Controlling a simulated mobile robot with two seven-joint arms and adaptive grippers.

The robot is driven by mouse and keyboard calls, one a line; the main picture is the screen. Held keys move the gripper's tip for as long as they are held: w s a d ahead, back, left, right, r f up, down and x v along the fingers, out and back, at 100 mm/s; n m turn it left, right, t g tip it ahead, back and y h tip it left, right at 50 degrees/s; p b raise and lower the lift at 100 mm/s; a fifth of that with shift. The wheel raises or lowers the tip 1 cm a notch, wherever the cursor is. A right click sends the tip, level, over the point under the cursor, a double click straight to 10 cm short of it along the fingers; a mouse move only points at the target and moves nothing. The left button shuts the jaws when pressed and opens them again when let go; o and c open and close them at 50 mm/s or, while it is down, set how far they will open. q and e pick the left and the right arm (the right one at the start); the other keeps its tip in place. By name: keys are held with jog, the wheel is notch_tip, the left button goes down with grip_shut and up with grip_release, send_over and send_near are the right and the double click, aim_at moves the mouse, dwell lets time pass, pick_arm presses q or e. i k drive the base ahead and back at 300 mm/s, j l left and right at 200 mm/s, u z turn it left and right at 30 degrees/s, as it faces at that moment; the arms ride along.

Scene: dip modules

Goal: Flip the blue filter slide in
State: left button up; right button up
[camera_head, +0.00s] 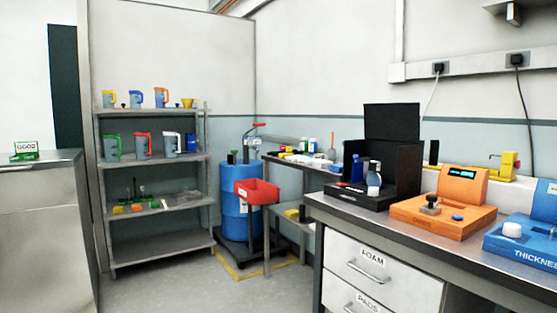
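A black open-fronted station (402,150) with a raised black panel (391,122) stands on the bench at the right. The station's front label is too small to read. Neither of my grippers is in view.
An orange device (445,210) and a blue device marked THICKNESS (525,240) stand to the right on the same bench (400,222). A shelf rack with jugs (155,160), a blue drum (235,210) and a red bin (257,191) stand further back. Floor is clear at front centre.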

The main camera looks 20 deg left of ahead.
aim_at(357, 167)
jog(key=u, duration=0.2)
jog(key=i+j+u, duration=0.4)
jog(key=i+j, duration=0.2)
jog(key=j, duration=0.25)
jog(key=i+j+u, duration=0.45)
jog(key=i+j, duration=0.25)
